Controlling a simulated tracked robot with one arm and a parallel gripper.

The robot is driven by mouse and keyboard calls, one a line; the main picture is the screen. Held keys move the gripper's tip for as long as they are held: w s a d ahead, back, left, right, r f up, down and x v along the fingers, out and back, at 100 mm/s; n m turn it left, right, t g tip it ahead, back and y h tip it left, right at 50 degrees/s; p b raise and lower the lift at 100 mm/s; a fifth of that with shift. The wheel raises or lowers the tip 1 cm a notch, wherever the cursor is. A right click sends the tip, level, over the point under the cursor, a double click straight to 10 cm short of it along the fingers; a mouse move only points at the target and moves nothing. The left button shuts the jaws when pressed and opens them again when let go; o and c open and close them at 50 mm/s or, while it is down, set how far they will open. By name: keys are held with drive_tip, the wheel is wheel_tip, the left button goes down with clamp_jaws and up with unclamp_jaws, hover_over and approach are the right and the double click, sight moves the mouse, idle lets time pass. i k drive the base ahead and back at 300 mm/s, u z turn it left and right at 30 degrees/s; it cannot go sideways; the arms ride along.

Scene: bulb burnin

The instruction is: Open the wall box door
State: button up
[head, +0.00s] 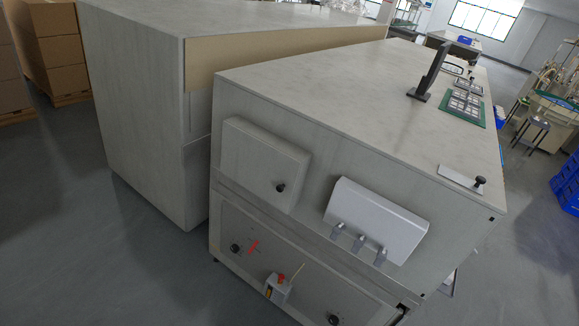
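The wall box (262,160) is a pale grey square box on the end face of the grey cabinet, left of the picture's middle. Its front door looks shut. A small black knob (280,187) sits at the door's lower right. The picture is tilted, so the box slopes down to the right. I see no part of my gripper in this view.
A white sloped housing (376,220) with several grey levers juts out right of the box. Below are dark knobs (235,248) and a small block with red and yellow parts (278,288). A larger grey cabinet (140,110) stands left. Floor (140,265) at lower left is clear.

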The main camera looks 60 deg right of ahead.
sight(270, 174)
drive_tip(key=z, duration=0.55)
drive_tip(key=i, duration=1.1)
drive_tip(key=z, duration=0.7)
